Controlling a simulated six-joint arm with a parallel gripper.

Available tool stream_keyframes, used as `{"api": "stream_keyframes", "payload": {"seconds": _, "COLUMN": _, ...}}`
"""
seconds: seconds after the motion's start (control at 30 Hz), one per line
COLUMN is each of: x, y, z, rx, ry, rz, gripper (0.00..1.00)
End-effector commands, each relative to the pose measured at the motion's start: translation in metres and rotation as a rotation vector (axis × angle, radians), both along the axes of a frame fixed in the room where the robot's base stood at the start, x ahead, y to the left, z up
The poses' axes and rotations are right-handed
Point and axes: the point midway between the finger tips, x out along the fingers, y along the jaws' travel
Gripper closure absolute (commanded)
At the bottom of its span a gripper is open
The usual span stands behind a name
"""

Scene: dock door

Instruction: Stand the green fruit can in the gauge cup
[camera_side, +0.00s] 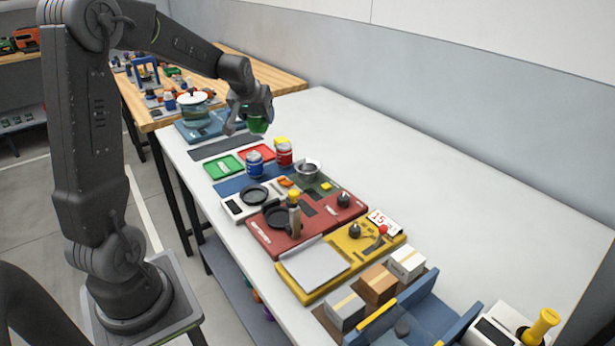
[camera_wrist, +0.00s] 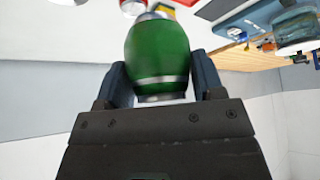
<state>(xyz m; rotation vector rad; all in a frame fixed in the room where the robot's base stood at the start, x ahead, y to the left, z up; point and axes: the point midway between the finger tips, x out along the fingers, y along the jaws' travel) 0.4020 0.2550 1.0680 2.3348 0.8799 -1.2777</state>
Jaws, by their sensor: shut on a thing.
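My gripper (camera_side: 250,118) is shut on the green fruit can (camera_side: 257,124) and holds it above the far part of the white table. In the wrist view, the green can (camera_wrist: 157,50) fills the space between the two fingers of my gripper (camera_wrist: 162,72). The can has silvery ends and looks tilted in that picture. A silvery, open cup-like vessel (camera_side: 308,168) stands well away from the can, nearer the side camera. I cannot tell for sure whether it is the gauge cup. The can is apart from it.
A blue can (camera_side: 254,164) and a red can (camera_side: 284,153) stand near a green tray (camera_side: 224,166) and a red tray (camera_side: 257,152). A lidded glass pot (camera_side: 193,108) is beyond. Red and yellow boards crowd the near side. The table's right side is clear.

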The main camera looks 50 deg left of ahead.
Motion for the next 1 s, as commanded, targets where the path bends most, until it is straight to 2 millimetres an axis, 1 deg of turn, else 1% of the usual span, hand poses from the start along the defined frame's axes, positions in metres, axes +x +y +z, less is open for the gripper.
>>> {"api": "stream_keyframes", "payload": {"seconds": 0.03, "x": 0.008, "y": -0.004, "z": 0.001, "rx": 0.002, "ry": -0.001, "rz": -0.023, "gripper": 0.70}}
{"api": "stream_keyframes", "payload": {"seconds": 0.17, "x": 0.022, "y": -0.015, "z": -0.004, "rx": 0.000, "ry": 0.000, "rz": -0.049, "gripper": 0.70}}
{"api": "stream_keyframes", "payload": {"seconds": 0.27, "x": 0.036, "y": -0.028, "z": -0.015, "rx": -0.001, "ry": 0.001, "rz": -0.052, "gripper": 0.70}}
{"api": "stream_keyframes", "payload": {"seconds": 0.5, "x": 0.076, "y": -0.062, "z": -0.047, "rx": 0.001, "ry": 0.001, "rz": -0.052, "gripper": 0.70}}
{"api": "stream_keyframes", "payload": {"seconds": 0.6, "x": 0.089, "y": -0.073, "z": -0.057, "rx": 0.000, "ry": -0.001, "rz": -0.049, "gripper": 0.70}}
{"api": "stream_keyframes", "payload": {"seconds": 0.7, "x": 0.098, "y": -0.080, "z": -0.064, "rx": 0.000, "ry": -0.001, "rz": -0.045, "gripper": 0.70}}
{"api": "stream_keyframes", "payload": {"seconds": 0.87, "x": 0.103, "y": -0.084, "z": -0.072, "rx": 0.001, "ry": -0.001, "rz": -0.043, "gripper": 0.70}}
{"api": "stream_keyframes", "payload": {"seconds": 1.0, "x": 0.102, "y": -0.084, "z": -0.092, "rx": 0.000, "ry": 0.001, "rz": -0.044, "gripper": 0.70}}
